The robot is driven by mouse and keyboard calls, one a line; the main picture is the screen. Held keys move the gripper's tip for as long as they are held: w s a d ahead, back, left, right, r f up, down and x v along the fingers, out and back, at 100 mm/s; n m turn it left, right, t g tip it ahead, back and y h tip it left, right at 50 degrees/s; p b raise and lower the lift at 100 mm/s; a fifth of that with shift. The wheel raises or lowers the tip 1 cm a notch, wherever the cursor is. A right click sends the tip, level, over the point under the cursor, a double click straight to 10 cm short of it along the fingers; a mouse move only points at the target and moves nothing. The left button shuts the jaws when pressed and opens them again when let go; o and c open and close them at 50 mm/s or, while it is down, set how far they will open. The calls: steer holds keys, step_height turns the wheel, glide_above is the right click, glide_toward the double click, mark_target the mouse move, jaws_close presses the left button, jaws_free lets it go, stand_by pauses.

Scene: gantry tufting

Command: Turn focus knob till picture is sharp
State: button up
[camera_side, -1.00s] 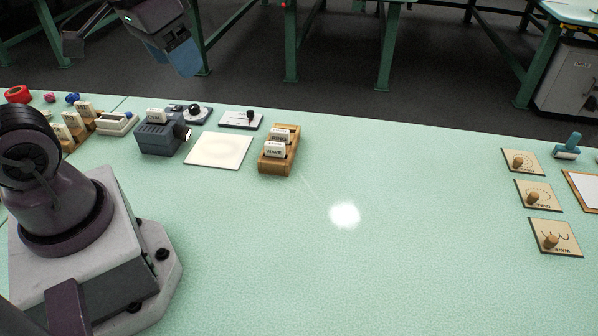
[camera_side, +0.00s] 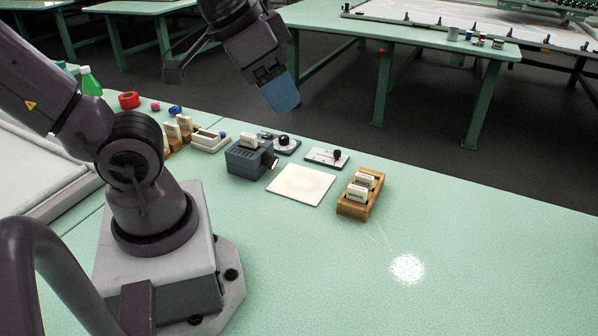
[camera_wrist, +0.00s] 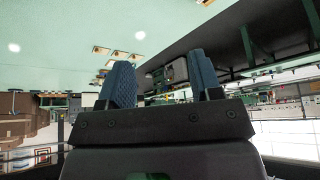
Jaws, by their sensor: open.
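Behind the box is a small panel with a round black knob (camera_side: 283,141). A second panel with a black knob (camera_side: 337,154) lies to its right. No readable label tells me which is the focus knob. My gripper (camera_side: 283,98) hangs above and behind them, touching nothing. In the wrist view its blue fingers (camera_wrist: 160,80) are apart and empty.
A wooden rack (camera_side: 353,208) with white cards sits right of the plate. A white tray (camera_side: 210,141), more cards, a red ring (camera_side: 129,100) and a green bottle (camera_side: 90,82) stand left. The front right table is clear except for a bright light spot (camera_side: 407,268).

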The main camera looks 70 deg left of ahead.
steer(key=w+a+f+n+g, duration=0.3)
steer(key=w+a+f+n, duration=0.15)
steer(key=a, duration=0.35)
steer(key=n+g, duration=0.2)
steer(key=n, duration=1.7)
glide_above(284, 137)
step_height(284, 137, down, 17)
step_height(284, 137, down, 12)
steer(key=shift+r, duration=0.1)
steer(key=c, duration=0.9)
